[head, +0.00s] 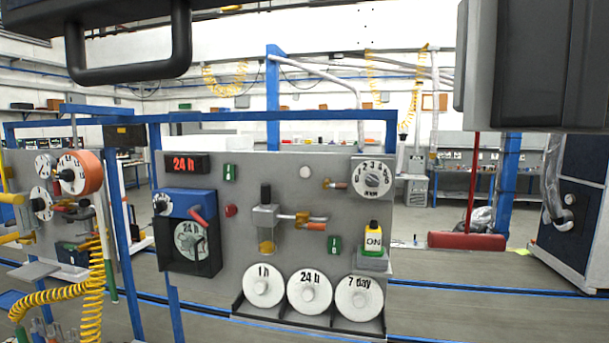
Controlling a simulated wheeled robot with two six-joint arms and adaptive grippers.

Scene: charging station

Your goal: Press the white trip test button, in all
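A small round white button (305,172) sits on the upper right part of the grey upright panel (250,185) in the head view. It looks like the trip test button, but no label on it can be read. Nothing touches it, and its face is unobstructed. A round red button (231,210) is lower and to the left on the same panel. I cannot make out either gripper in the head view. Dark shapes close to the camera fill the top left and top right corners, and I cannot tell what they are.
A second panel with a yellow coiled hose (93,290) stands left.

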